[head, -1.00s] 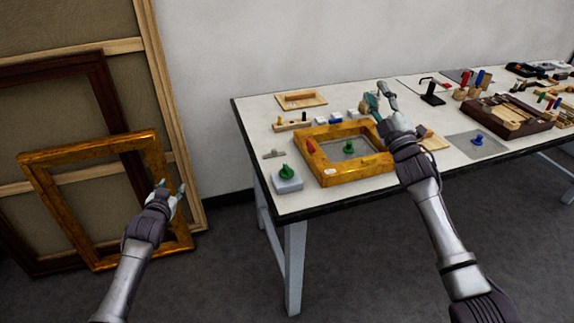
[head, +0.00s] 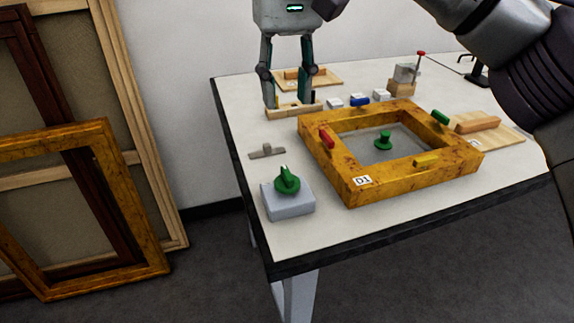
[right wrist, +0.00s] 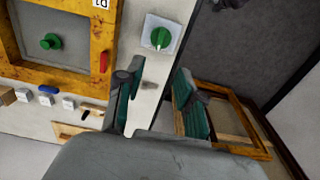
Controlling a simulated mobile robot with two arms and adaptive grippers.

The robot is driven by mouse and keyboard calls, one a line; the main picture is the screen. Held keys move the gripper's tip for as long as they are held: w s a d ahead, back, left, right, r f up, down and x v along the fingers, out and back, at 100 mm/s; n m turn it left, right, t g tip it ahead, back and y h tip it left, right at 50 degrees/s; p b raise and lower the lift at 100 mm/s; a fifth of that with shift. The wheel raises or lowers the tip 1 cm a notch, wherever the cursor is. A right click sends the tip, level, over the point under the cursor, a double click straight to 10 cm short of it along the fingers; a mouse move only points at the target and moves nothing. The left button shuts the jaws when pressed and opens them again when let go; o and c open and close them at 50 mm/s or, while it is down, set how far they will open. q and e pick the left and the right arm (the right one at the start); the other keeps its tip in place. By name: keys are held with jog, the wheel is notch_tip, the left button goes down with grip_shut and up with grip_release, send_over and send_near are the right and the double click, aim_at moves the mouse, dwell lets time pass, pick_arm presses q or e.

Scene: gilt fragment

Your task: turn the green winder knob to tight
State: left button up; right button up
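The green winder knob (head: 288,181) stands on a pale grey box (head: 287,200) at the table's front left corner. It also shows in the right wrist view (right wrist: 161,38), beyond the fingertips and apart from them. A pale pointer line runs along its top; I cannot make out any tight mark. My right gripper (head: 288,103) is open and points down behind the knob, by a small wooden rack (head: 293,111). In the right wrist view its two fingers (right wrist: 155,73) are spread with nothing between them. My left gripper is out of view.
A gilt frame (head: 400,189) with red, green and yellow pieces lies right of the knob, a green knob (head: 383,140) inside it. A grey T-shaped piece (head: 267,151) lies behind the knob. Large frames (head: 150,270) lean at left. Bare tabletop lies before the box.

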aim_at(287, 172)
jog(key=f+b, duration=0.1)
jog(key=f, duration=0.5)
jog(key=f+b, duration=0.2)
jog(key=f, duration=0.5)
jog(key=shift+s+f, duration=0.2)
jog(key=shift+f, duration=0.05)
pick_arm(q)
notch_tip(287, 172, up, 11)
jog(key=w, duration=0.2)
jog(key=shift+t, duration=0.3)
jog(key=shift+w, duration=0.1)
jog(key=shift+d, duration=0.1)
pick_arm(e)
grip_shut()
